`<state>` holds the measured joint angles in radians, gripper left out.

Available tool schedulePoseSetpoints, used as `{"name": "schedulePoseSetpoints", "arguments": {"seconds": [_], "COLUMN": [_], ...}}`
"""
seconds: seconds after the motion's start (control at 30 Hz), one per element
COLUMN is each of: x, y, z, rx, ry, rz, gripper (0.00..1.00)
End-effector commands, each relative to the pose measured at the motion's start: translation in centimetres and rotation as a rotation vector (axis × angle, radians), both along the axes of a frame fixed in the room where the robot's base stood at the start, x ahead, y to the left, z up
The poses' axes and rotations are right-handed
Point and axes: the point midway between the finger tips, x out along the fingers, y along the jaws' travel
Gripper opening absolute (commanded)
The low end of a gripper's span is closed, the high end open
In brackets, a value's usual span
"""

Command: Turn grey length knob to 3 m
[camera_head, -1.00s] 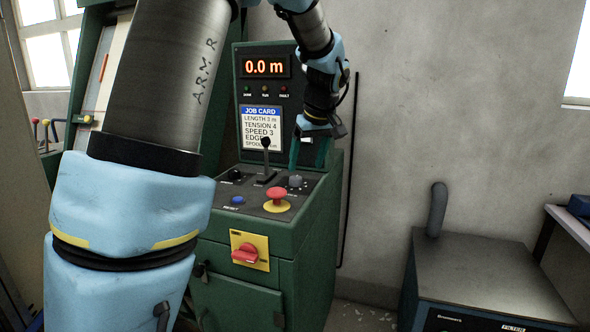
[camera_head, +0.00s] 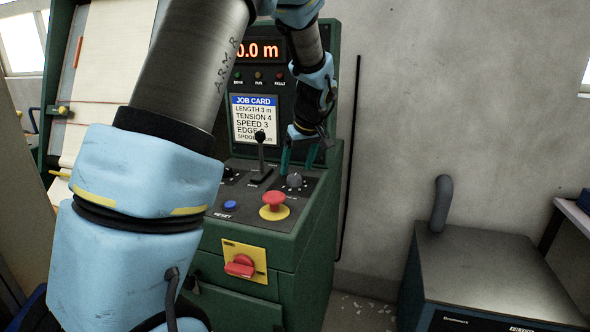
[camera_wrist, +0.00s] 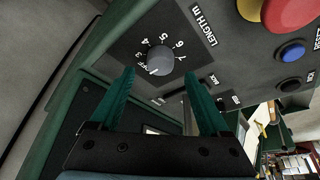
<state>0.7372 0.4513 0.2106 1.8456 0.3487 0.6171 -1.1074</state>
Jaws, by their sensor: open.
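The grey length knob (camera_head: 294,180) sits on the sloping control panel, behind and right of the red mushroom button. In the wrist view the knob (camera_wrist: 161,60) has a number dial around it and the label LENGTH m beside it. Its white mark points toward the low end of the dial, near OFF; the exact setting is hard to read. My gripper (camera_head: 300,158) is open, with its green fingers just above the knob. In the wrist view the fingers (camera_wrist: 160,88) are spread apart and short of the knob, not touching it. The display (camera_head: 262,50) reads 0.0 m.
The red mushroom button (camera_head: 275,200), blue reset button (camera_head: 229,206) and black lever (camera_head: 261,155) are close by on the panel. A job card (camera_head: 255,113) says LENGTH 3 m. A red rotary switch (camera_head: 240,265) is on the front. A dark cabinet (camera_head: 490,270) stands at right.

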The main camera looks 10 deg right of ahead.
Motion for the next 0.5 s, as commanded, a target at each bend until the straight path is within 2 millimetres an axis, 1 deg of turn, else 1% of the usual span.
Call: {"name": "schedulePoseSetpoints", "arguments": {"seconds": [0.1, 0.2, 0.33, 0.5], "x": [0.6, 1.0, 1.3, 1.3], "y": [0.2, 0.3, 0.4, 0.4], "z": [-1.5, -2.5, -3.2, -3.3], "rx": [0.003, 0.002, 0.0, -0.001], "ry": [0.002, 0.002, 0.0, 0.0], "rz": [-0.001, -0.001, -0.001, -0.001], "gripper": [0.8, 0.8, 0.8, 0.8]}}
